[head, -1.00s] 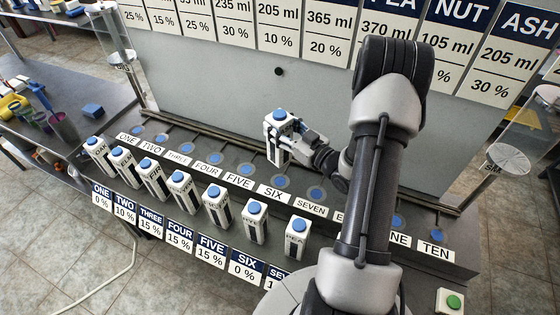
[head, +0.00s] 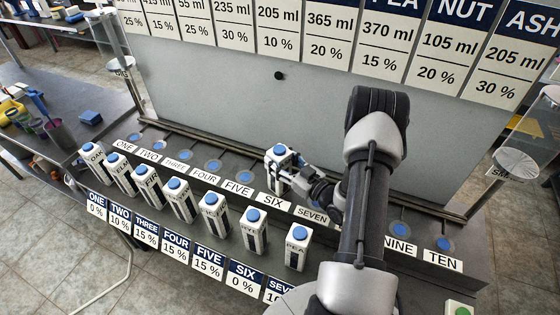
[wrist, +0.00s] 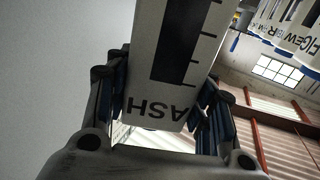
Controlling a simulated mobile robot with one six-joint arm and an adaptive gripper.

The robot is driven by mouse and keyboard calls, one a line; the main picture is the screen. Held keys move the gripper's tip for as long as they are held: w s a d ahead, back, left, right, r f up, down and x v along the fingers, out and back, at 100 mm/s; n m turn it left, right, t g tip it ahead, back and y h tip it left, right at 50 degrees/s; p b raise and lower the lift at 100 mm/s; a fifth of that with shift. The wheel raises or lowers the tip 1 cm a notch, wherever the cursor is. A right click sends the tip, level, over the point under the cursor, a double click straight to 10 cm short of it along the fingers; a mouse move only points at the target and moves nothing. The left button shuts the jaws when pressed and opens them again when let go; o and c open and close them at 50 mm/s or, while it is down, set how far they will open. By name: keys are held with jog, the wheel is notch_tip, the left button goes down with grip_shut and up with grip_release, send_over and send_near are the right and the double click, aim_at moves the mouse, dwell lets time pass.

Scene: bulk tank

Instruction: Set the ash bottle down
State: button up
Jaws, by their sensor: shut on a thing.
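The ash bottle (head: 278,160), white with a blue cap and a dark stripe, is upright in the back row, behind the SIX label (head: 274,200). My gripper (head: 296,170) is shut on it from the right. In the wrist view the bottle (wrist: 185,95) fills the space between the two fingers, with the word ASH upside down near its end. The blue disc at SIX is hidden behind the bottle and its label. I cannot tell whether the bottle's base touches the shelf.
Several similar bottles stand along the front row, the nearest being the PEA bottle (head: 297,250). Bare blue discs show at FIVE (head: 245,177), NINE (head: 400,229) and TEN (head: 445,244). A grey back panel (head: 250,90) rises behind the shelf.

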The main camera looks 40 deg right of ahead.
jog(key=shift+f, duration=0.25)
jog(key=o, duration=1.2)
jog(key=shift+r, duration=0.1)
jog(key=shift+r, duration=0.3)
jog(key=s, duration=0.4)
jog(key=s+d+p, duration=0.1)
jog(key=s, duration=0.3)
jog(key=s+p, duration=0.1)
jog(key=s, duration=0.3)
jog(key=shift+d+f, duration=0.15)
jog(key=shift+d, duration=0.15)
